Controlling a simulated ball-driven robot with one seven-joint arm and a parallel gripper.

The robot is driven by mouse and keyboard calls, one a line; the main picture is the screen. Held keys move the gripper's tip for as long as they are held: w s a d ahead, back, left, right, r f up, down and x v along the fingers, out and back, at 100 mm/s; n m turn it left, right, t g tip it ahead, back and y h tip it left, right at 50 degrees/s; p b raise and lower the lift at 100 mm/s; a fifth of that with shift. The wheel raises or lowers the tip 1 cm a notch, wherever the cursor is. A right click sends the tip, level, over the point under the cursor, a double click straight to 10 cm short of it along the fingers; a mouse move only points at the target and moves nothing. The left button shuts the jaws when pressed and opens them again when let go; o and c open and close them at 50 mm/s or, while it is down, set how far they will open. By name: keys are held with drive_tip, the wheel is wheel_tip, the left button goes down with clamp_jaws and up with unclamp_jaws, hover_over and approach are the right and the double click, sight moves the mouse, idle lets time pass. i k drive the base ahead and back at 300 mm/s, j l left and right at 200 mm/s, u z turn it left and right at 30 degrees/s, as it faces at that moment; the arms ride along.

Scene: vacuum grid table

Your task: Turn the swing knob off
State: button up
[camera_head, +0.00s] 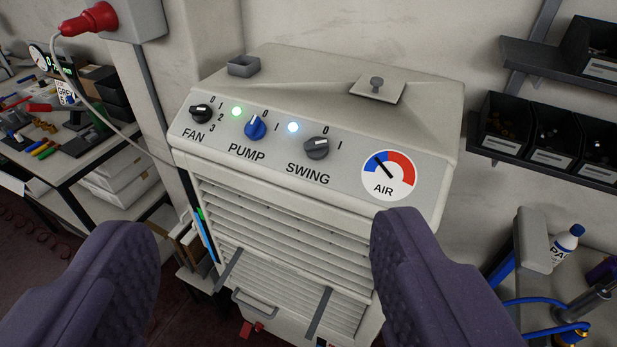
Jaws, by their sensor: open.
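The grey swing knob (317,149) sits on the sloped panel of a beige cooler unit (300,68), above the word SWING. Its pale mark points to the right, seemingly towards the I rather than the 0. A bluish-white lamp (293,127) glows just left of it. My gripper (262,232) is open and empty. Its two purple padded fingers stand wide apart in the lower part of the view, below and in front of the panel. They appear clear of the knob, which is unobstructed.
Shelf bins (545,130) hang at the right; a cluttered bench stands left.

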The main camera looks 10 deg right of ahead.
sight(317, 148)
drive_tip(key=i+j+z, duration=0.2)
drive_tip(key=i, duration=0.3)
drive_tip(key=i+j+z, duration=0.2)
drive_tip(key=i, duration=0.25)
